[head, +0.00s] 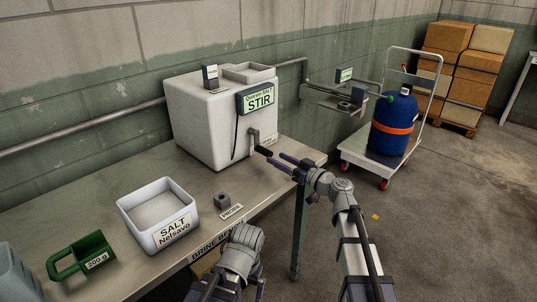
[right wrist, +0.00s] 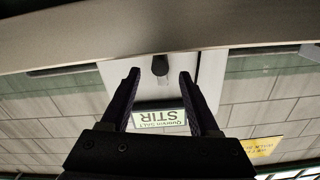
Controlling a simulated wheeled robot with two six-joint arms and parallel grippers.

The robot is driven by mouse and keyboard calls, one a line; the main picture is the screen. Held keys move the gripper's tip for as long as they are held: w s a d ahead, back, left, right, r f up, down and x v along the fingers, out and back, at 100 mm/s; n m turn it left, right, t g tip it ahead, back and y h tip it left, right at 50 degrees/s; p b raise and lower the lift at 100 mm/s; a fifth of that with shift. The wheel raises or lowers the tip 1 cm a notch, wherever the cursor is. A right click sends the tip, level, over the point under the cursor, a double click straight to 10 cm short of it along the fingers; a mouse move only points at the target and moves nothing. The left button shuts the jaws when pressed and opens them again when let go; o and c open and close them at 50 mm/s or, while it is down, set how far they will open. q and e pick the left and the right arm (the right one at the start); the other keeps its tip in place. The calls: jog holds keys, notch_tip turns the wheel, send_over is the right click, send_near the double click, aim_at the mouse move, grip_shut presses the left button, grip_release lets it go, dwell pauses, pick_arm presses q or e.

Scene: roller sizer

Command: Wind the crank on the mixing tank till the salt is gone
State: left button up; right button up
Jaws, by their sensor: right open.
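The white mixing tank (head: 205,125) stands on the bench with a green STIR label (head: 260,99) on its front. Its crank (head: 254,139) sticks out at the lower front and ends in a dark handle (head: 263,151). My right gripper (head: 281,162) is open and empty, just right of the handle in the head view. In the right wrist view the handle (right wrist: 160,65) shows between the spread fingertips, not gripped. The inside of the tank is hidden, so I cannot see any salt in it. My left arm shows at the bottom, but its fingers do not.
A white salt tub (head: 128,208), a green 200 g scoop (head: 68,273) and a small grey block (head: 222,200) are on the bench (head: 95,205). A pipe bracket (head: 335,100) is on the wall. A blue drum (head: 393,125) stands on a trolley (head: 355,152) to the right.

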aim_at(271, 155)
jog(key=x, duration=0.5)
jog(key=shift+c, duration=0.4)
grip_shut()
